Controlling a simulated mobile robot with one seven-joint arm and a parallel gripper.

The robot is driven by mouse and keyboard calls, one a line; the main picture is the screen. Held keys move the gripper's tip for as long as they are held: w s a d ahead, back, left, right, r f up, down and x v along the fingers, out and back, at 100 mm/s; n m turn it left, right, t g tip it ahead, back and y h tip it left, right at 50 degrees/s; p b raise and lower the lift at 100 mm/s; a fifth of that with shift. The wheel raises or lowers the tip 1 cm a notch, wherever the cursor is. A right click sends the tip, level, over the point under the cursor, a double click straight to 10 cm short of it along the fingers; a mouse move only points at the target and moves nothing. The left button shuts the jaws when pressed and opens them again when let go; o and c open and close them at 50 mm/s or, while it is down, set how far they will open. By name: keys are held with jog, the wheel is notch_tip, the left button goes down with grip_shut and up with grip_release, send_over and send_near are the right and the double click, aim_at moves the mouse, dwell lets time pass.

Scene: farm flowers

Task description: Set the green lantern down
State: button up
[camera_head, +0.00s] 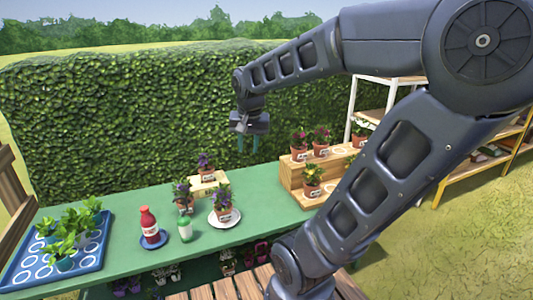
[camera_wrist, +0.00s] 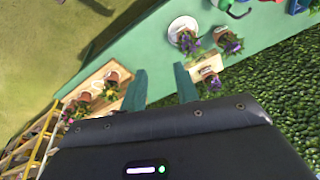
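No green lantern can be made out in either view. My gripper (camera_head: 248,145) hangs above the far side of the green table (camera_head: 262,190), in front of the hedge. In the wrist view its two teal fingers (camera_wrist: 160,88) are spread apart with nothing between them. A small green bottle (camera_head: 185,229) with a white label stands on the table, beside a red bottle (camera_head: 149,226) on a blue saucer. The gripper is well apart from both bottles.
A potted purple flower (camera_head: 222,203) stands on a white plate (camera_head: 211,220). Other pots stand on a small wooden block (camera_head: 215,184) and a stepped wooden stand (camera_head: 291,176). A blue tray (camera_head: 85,262) holds seedlings at left. Bare table lies between plate and stand.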

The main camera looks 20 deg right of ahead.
jog(key=s+d+n+t, duration=0.1)
jog(key=s+d+n, duration=0.2)
jog(key=s, duration=0.4)
jog(key=shift+f+n+t, duration=0.15)
jog(key=shift+n+t, duration=0.15)
jog(key=shift+n, duration=0.2)
jog(key=shift+d, duration=0.1)
dwell(0.6)
